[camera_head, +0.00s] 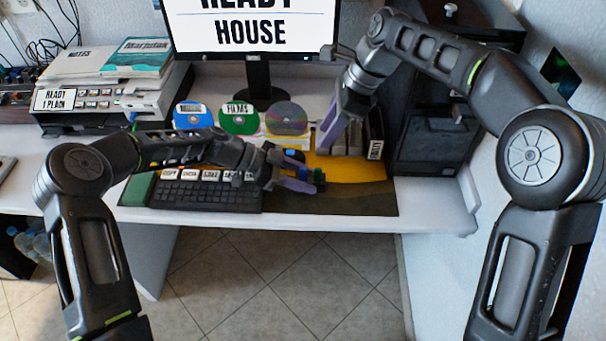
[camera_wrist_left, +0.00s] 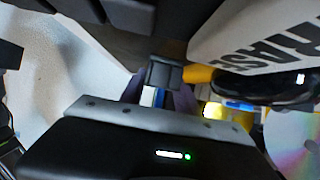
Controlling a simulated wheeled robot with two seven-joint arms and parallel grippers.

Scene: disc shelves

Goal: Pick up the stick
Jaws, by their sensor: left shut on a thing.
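My left gripper (camera_head: 308,181) has purple fingers and hangs over the front of the desk mat, right of the keyboard. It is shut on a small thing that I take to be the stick.
A keyboard (camera_head: 205,196) lies left of my left gripper. Three discs, blue (camera_head: 193,116), green (camera_head: 239,122) and silver (camera_head: 286,118), stand behind it. A monitor (camera_head: 250,28) is at the back. The mat's front right (camera_head: 362,199) is clear.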

